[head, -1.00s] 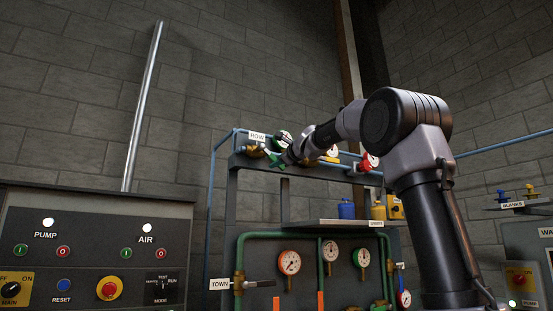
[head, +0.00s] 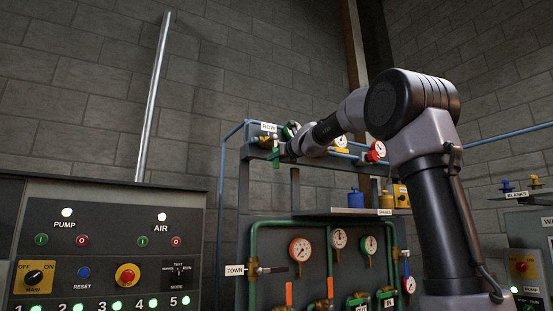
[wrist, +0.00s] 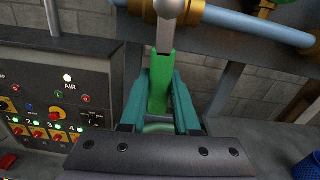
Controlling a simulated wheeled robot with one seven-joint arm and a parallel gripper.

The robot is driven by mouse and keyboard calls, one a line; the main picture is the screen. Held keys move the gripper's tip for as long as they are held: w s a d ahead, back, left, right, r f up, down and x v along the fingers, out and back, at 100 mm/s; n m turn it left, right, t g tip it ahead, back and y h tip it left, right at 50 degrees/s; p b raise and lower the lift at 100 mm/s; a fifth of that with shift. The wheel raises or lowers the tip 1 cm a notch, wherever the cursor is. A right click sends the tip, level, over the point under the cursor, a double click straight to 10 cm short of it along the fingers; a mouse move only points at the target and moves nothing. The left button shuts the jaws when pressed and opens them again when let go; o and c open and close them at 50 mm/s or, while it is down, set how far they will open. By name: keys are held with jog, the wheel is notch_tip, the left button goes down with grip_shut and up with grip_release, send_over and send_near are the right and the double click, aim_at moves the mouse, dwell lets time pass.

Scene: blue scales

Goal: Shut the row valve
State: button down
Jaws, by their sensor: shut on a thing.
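The row valve (head: 265,142) sits on the upper blue pipe at the left of the rack, under the ROW label (head: 268,127). Its green handle (head: 275,160) hangs about straight down. My gripper (head: 281,150) is at the handle from the right. In the wrist view the green handle (wrist: 163,62) stands between the teal fingers of my gripper (wrist: 158,92), which are shut on it. There the handle runs about square across the blue pipe (wrist: 245,25). My gripper partly hides the valve in the head view.
The control panel (head: 105,235) stands at the left. A shelf below carries a blue container (head: 355,199). The TOWN valve (head: 253,269) is lower left on the rack.

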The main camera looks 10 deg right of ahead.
jog(key=shift+s+a+m, duration=0.1)
jog(key=shift+a+m, duration=0.2)
jog(key=shift+m, duration=0.2)
jog(key=c, duration=0.6)
grip_release()
jog(key=shift+c, duration=0.2)
jog(key=v, duration=1)
jog(key=shift+s, duration=0.4)
